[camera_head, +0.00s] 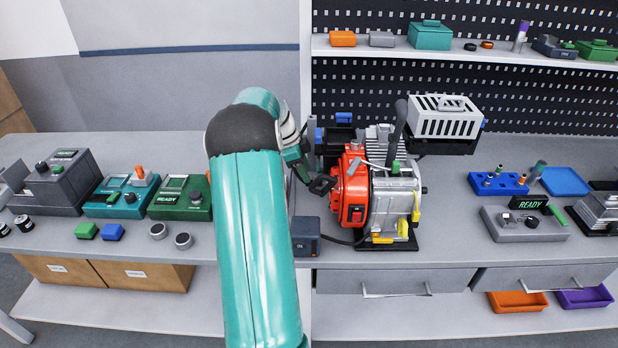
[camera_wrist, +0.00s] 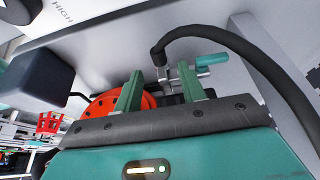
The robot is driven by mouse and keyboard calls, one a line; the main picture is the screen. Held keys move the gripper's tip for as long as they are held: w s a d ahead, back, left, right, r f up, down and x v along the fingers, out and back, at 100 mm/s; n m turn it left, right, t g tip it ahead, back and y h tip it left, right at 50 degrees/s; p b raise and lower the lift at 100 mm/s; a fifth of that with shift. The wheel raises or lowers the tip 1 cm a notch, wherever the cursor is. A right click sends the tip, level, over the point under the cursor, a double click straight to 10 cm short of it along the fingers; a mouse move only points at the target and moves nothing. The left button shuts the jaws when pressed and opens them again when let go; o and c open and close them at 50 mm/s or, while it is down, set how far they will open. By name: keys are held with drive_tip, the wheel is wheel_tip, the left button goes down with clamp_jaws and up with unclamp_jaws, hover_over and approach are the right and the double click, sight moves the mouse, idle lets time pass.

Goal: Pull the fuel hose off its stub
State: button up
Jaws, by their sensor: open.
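A thick black hose (camera_wrist: 247,47) arcs across the upper right of the wrist view. Its end sits on a small metal fitting beside a teal-handled part (camera_wrist: 212,59). This looks like the fuel hose on its stub; the stub itself is mostly hidden. My gripper (camera_wrist: 161,88) is open, its two green fingers apart with nothing clearly between them. The hose end lies beyond the fingertips, apart from them in the picture. In the head view my gripper (camera_head: 324,184) is at the left side of the red-and-grey engine (camera_head: 392,198). I cannot make out the hose there.
The engine's red round cover (camera_wrist: 107,106) is close behind the fingers. A dark box (camera_head: 305,237) with a cable stands left of the engine's base. A white slotted cover (camera_head: 443,117) is behind it. Blue holder (camera_head: 497,184) and grey READY unit (camera_head: 525,224) stand right.

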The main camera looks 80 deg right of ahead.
drive_tip(key=shift+x, duration=1.8)
drive_tip(key=shift+c, duration=0.4)
clamp_jaws()
drive_tip(key=shift+w+a+r, duration=0.1)
drive_tip(key=shift+w+a, duration=0.1)
drive_tip(key=shift+w, duration=0.6)
drive_tip(key=shift+w+a, duration=0.15)
drive_tip(key=shift+w, duration=0.7)
drive_tip(key=shift+o, duration=0.4)
unclamp_jaws()
